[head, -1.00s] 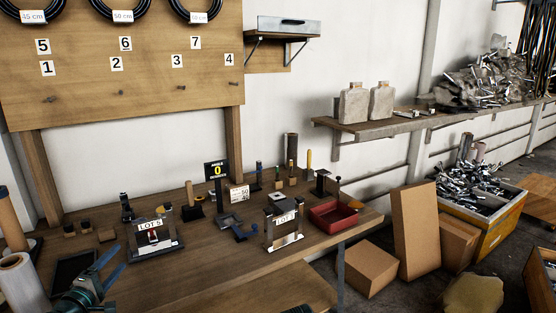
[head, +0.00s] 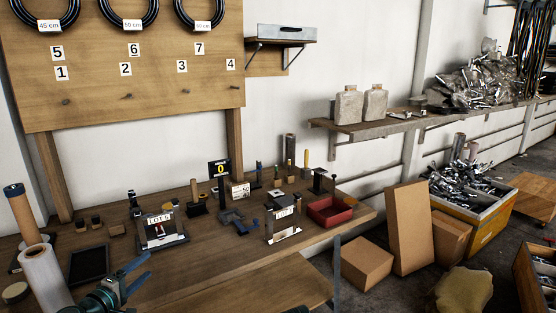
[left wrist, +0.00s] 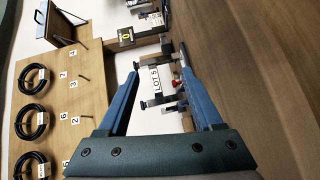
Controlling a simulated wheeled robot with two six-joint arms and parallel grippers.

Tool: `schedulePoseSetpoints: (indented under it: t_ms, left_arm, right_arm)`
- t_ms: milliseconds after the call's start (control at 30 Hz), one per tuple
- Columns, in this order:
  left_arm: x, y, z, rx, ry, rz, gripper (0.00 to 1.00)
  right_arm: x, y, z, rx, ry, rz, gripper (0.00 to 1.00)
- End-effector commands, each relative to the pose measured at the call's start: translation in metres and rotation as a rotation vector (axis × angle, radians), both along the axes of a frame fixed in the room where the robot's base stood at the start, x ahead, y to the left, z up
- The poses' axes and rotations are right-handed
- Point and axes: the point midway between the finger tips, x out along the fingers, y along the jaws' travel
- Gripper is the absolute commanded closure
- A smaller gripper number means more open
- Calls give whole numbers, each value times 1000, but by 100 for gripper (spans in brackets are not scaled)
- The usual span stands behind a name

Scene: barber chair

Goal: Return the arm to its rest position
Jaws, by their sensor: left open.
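My left gripper (head: 128,270) shows at the lower left of the head view, above the front left part of the wooden workbench (head: 200,270). Its two blue fingers are apart, with nothing between them. In the left wrist view the open fingers (left wrist: 160,98) reach forward, and the LOT 5 stand (left wrist: 155,80) shows beyond them, apart from them. The same LOT 5 stand (head: 160,230) stands on the bench in the head view, up and to the right of the gripper.
A second labelled stand (head: 283,222) and a red bin (head: 330,211) stand to the right. The pegboard (head: 130,100) rises behind. The front middle of the bench is bare.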

Motion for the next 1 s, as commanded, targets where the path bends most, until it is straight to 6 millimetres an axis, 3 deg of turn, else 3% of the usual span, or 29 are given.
schedulePoseSetpoints:
  t_ms: [167, 333, 500, 600, 700, 800, 1000]
  left_arm:
    - [5, -60, -3, 97, 81, -147, 33]
    - [-3, -138, -14, 253, 202, -359, 33]
    - [-41, -233, -32, 508, 382, -665, 33]
    - [-73, -271, -40, 678, 491, -832, 33]
    - [-106, -296, -43, 858, 598, -979, 33]
    - [-136, -308, -40, 1034, 697, -1091, 33]
    - [-173, -312, -25, 1307, 837, -1204, 33]
  right_arm:
    - [0, 0, 21, 0, 0, 0, 50]
    - [0, 0, 46, 0, 0, 0, 50]
    - [0, 0, 84, 0, 0, 0, 50]
    - [0, 0, 105, 0, 0, -1, 50]
    - [0, 0, 126, 0, 0, -1, 50]
    - [0, 0, 144, 0, 0, -1, 50]
    - [0, 0, 167, 0, 0, -1, 50]
